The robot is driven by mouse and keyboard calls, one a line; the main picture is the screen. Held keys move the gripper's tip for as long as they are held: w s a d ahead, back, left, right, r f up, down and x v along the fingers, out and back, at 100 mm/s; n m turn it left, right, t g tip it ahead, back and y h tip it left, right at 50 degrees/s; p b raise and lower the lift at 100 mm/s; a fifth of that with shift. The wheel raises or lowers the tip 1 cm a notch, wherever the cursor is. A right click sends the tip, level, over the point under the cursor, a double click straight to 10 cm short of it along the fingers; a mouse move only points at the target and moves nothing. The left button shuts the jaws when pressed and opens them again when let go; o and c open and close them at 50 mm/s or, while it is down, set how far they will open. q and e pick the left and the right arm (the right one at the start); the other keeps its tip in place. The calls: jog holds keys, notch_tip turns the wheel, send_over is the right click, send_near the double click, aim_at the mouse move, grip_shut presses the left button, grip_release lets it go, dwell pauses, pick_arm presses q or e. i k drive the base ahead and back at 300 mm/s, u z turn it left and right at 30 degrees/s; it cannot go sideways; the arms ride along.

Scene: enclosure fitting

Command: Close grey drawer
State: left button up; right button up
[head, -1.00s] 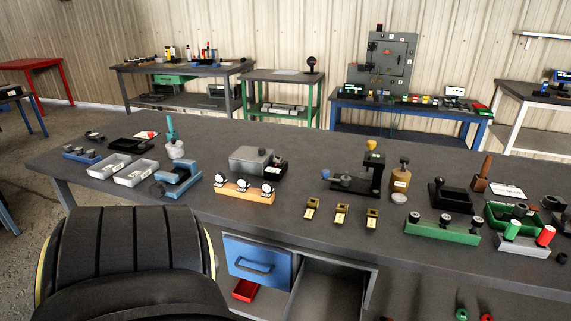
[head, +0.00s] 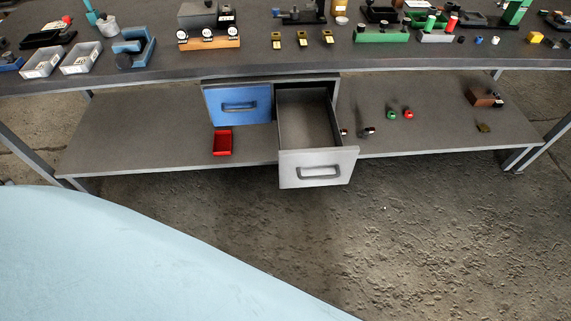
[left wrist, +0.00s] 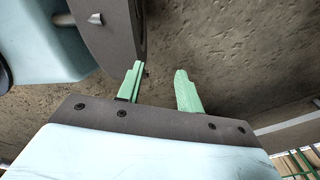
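The grey drawer (head: 317,167) is under the workbench in the head view. It is pulled well out, its inside shows and looks empty, and its front has a dark bar handle (head: 318,172). The blue drawer (head: 239,104) to its left is shut. My left gripper (left wrist: 160,82) shows in the left wrist view, its two green fingers apart with nothing between them, against bare floor. It is away from the drawer, which does not show in that view. My right gripper is in neither current view.
The workbench top (head: 380,62) holds fixtures and bins. The lower shelf (head: 130,135) carries a red bin (head: 222,142) left of the drawer and several small parts to its right. The floor (head: 400,230) before the drawer is clear.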

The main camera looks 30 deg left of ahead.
aim_at(312, 152)
jog(key=u, duration=0.55)
jog(key=i, duration=0.5)
jog(key=u, duration=0.45)
jog(key=k, duration=0.6)
jog(key=z, duration=0.45)
jog(key=i, duration=0.55)
jog(key=z, duration=0.05)
